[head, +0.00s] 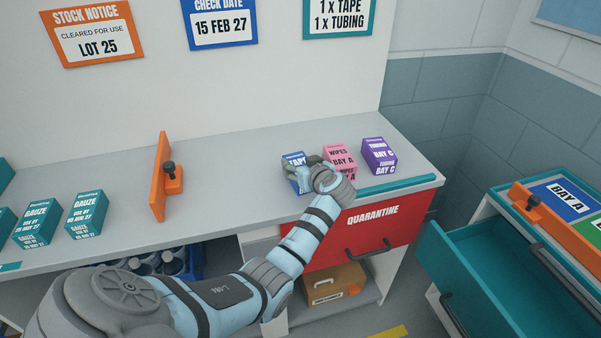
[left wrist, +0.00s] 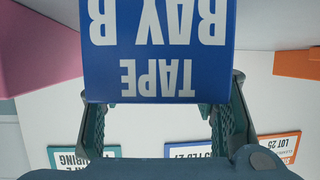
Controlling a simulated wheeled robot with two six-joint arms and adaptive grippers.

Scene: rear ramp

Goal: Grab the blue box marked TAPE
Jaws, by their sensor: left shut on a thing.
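The blue box marked TAPE (head: 294,159) is at the left of a row of three small boxes on the grey counter. My left gripper (head: 303,170) is at this box, and its wrist partly hides it. In the left wrist view the blue box (left wrist: 158,50) reads TAPE and BAY B, upside down. There the fingers of my left gripper (left wrist: 165,103) are shut on it, one on each side. I cannot tell whether its base still touches the counter. My right gripper is not in view.
A pink WIPES box (head: 340,157) stands close to the right, then a purple TUBING box (head: 378,153). An orange upright divider (head: 159,178) and several teal GAUZE boxes (head: 86,213) are left. A red QUARANTINE drawer (head: 365,232) is below. A teal drawer (head: 480,270) stands open at right.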

